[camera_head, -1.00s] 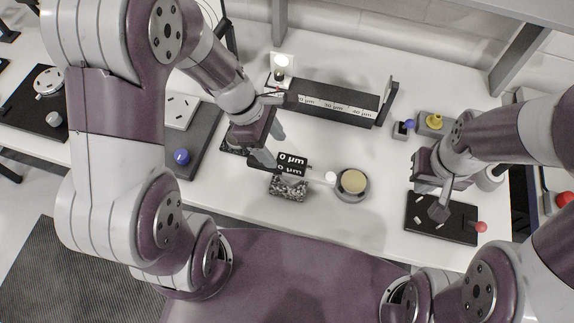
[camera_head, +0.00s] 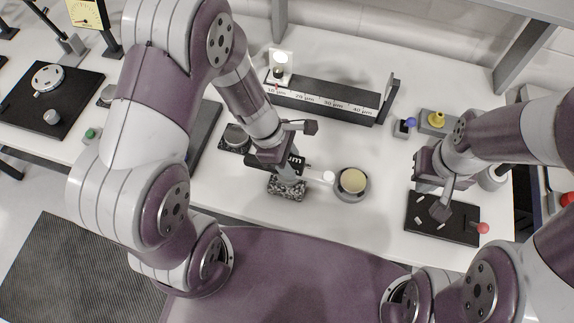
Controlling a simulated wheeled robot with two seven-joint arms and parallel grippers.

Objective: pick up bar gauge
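A long dark bar with a white µm scale (camera_head: 318,101) stands near the back of the white table. A small speckled block (camera_head: 287,188) lies nearer the front, with a black label reading µm (camera_head: 262,162) just behind it. I cannot tell which of these is the bar gauge. My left gripper (camera_head: 302,150) is over the label and block, its fingers apart and nothing seen between them. It partly covers the label; contact cannot be told. My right gripper (camera_head: 437,200) hangs over a black tray (camera_head: 457,232) at the right; its opening is unclear.
A round pale-topped pot (camera_head: 352,181) with a white knob (camera_head: 328,177) stands right of the block. A small lamp (camera_head: 280,66) rises by the bar's left end. A blue-knobbed box (camera_head: 404,126) and a yellow-topped piece (camera_head: 436,120) sit at right. Table between bar and pot is clear.

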